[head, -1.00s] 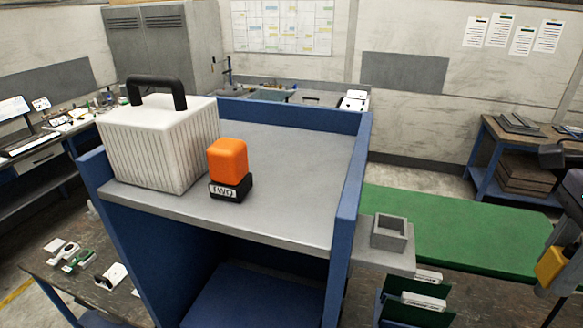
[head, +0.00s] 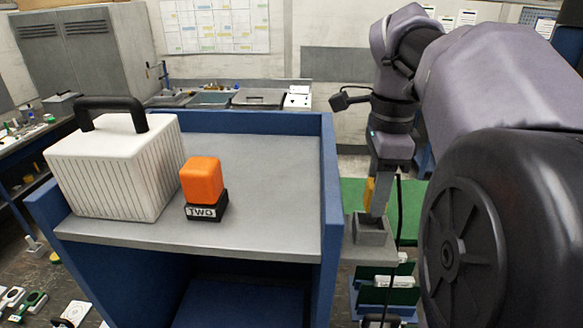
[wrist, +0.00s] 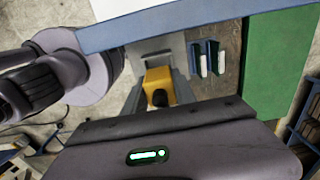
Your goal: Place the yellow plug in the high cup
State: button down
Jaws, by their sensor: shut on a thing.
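The yellow plug (head: 369,192) is held in my gripper (head: 376,205), which points down at the grey square cup (head: 371,236). The cup stands on a small grey ledge beside the blue shelf unit. The fingertips are at or just over the cup's rim in the head view; I cannot tell whether they reach inside. In the wrist view the plug (wrist: 157,80) sits between the fingers, with a black round part facing the camera. Its far end is hidden, and the plug looks clear of the cup floor or hidden by it; I cannot tell which.
A blue-sided shelf unit (head: 326,190) stands left of the cup, its wall close to my gripper. On it are a white case (head: 115,165) with a black handle and an orange block (head: 202,180) on a black base marked TWO. Green card holders (head: 385,272) hang below the ledge.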

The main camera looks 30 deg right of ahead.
jog(key=shift+f, duration=1.45)
jog(key=shift+f+b, duration=0.2)
jog(key=shift+b, duration=0.15)
jog(key=c, duration=1)
grip_release()
jog(key=shift+r, duration=0.1)
notch_tip(320, 180, up, 12)
jog(key=p, duration=0.4)
jog(key=shift+r, duration=0.15)
